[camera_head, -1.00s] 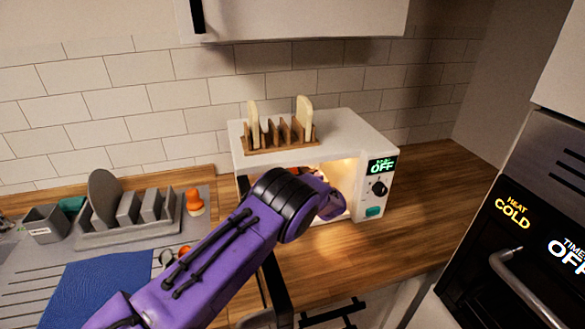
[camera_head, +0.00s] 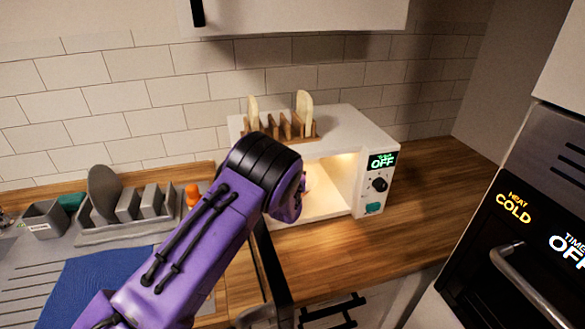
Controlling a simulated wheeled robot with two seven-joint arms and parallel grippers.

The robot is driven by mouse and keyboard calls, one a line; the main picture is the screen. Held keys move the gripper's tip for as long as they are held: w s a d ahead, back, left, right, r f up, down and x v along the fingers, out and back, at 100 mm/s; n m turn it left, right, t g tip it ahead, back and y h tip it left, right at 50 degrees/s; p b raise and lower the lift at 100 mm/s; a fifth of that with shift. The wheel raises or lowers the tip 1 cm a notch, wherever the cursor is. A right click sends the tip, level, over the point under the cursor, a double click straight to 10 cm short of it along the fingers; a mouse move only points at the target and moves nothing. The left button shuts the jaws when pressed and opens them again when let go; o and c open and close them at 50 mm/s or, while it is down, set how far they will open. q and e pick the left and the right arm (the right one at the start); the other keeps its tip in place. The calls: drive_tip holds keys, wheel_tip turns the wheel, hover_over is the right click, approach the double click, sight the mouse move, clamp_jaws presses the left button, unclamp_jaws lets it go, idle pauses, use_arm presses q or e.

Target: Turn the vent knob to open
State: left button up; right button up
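A white microwave (camera_head: 345,122) stands on the wooden counter with its door (camera_head: 272,262) open and its inside lit. A dark round knob (camera_head: 380,184) is on its right front panel, under a green display (camera_head: 382,161) that reads OFF. No label marks this knob as a vent knob, and I see no other clear vent knob. My purple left arm reaches across the front left of the microwave and covers part of its opening. Its gripper is hidden behind the arm, left of the knob and apart from it. My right gripper is not in view.
A wooden rack (camera_head: 290,130) with bread slices stands on the microwave. A grey dish rack (camera_head: 125,215), an orange-topped item (camera_head: 192,195) and a blue cloth (camera_head: 105,285) lie left. A black oven (camera_head: 525,235) with a metal handle stands right. The counter right of the microwave is clear.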

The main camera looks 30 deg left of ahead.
use_arm(q)
drive_tip(key=shift+f+h, duration=0.1)
drive_tip(key=shift+h, duration=0.2)
drive_tip(key=o, duration=0.9)
drive_tip(key=shift+o, duration=0.3)
drive_tip(key=shift+w, duration=0.1)
